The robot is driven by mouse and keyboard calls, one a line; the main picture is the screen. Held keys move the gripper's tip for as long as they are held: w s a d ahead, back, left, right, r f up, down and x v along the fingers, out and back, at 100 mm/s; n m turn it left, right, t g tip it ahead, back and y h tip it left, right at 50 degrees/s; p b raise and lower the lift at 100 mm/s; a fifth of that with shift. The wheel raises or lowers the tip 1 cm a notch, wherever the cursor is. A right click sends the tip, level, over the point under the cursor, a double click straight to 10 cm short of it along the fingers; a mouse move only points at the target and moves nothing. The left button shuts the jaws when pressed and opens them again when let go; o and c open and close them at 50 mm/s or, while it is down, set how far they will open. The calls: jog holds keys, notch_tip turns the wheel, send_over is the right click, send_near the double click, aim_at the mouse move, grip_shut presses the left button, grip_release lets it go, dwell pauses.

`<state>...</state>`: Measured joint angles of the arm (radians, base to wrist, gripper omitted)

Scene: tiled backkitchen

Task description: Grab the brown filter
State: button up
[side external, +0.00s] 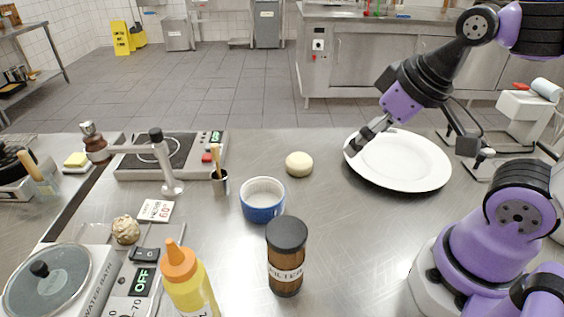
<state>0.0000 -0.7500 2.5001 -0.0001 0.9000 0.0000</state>
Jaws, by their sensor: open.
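The brown filter (286,269) is a brown jar with a black lid and a pale label reading FILTER. It stands upright on the steel counter at the front middle. My gripper (352,149) is open and empty. It is up and to the right of the jar, pointing down-left, over or beside the left rim of the white plate (412,165). I cannot tell whether its fingertips touch the plate. The jar and my gripper are well apart.
A blue ramekin (262,208) stands just behind the jar, and a yellow bottle (190,285) stands to its left. A pale round ball (299,164) lies between ramekin and plate. A small cup (220,184) holds a wooden-handled tool.

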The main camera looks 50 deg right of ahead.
jog(key=n+g, duration=0.5)
jog(key=n, duration=2.7)
send_over(295, 234)
jog(key=shift+w+d+f, duration=0.1)
jog(key=shift+d, duration=0.35)
jog(key=shift+a+n+g, duration=0.3)
jog(key=shift+a+f+n, duration=0.1)
jog(key=shift+f+n, duration=0.2)
jog(key=shift+f, duration=0.1)
notch_tip(295, 234, down, 4)
jog(key=shift+r, duration=0.1)
jog(key=f, duration=0.6)
jog(key=shift+w+a, duration=0.25)
jog(key=shift+w, duration=0.15)
jog(key=c, duration=1.3)
